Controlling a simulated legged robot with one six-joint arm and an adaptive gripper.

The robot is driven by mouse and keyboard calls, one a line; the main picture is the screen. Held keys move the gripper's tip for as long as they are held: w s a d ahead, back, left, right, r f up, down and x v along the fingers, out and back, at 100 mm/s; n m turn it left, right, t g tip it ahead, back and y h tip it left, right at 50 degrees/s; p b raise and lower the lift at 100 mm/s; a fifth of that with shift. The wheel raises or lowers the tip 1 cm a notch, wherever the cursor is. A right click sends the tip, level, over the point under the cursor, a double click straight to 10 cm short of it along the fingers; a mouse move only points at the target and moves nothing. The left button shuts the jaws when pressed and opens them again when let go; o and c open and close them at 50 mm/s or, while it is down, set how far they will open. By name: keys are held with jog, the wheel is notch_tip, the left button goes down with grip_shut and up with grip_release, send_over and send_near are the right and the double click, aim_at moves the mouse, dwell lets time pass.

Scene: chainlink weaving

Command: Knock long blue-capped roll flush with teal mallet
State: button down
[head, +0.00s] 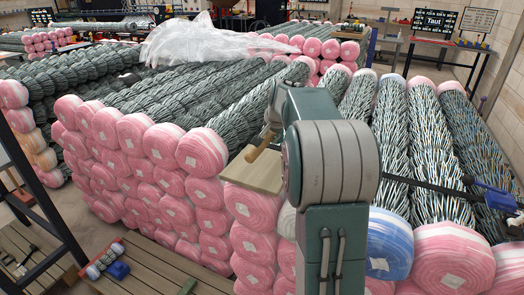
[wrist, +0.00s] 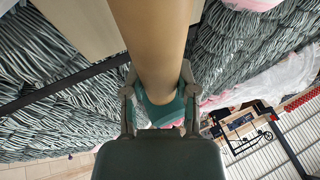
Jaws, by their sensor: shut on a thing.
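My gripper (head: 270,128) is shut on the tan wooden handle (head: 263,146) of a mallet, left of my arm in the head view. In the wrist view my gripper (wrist: 160,88) closes around the tan handle (wrist: 158,40), with a teal part (wrist: 160,112) between the fingers. The roll with the light blue cap (head: 390,245) lies right of my arm, between pink-capped rolls. My arm hides part of it. The mallet head is apart from it.
Stacked pink-capped rolls (head: 201,152) fill the left and middle. A black bar with a blue fitting (head: 492,196) lies across the right rolls. Clear plastic film (head: 215,42) drapes over the back. A wooden pallet (head: 150,270) with small tools stands at the lower left.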

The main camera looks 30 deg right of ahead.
jog(key=shift+w+a+f, duration=0.35)
jog(key=shift+w+f, duration=0.05)
jog(key=shift+f, duration=0.2)
jog(key=f, duration=0.2)
jog(key=w+f, duration=0.1)
jog(key=shift+a+f, duration=0.3)
jog(key=shift+f, duration=0.45)
jog(key=shift+a, duration=0.1)
jog(key=shift+c, duration=2)
grip_release()
jog(key=shift+f, duration=0.15)
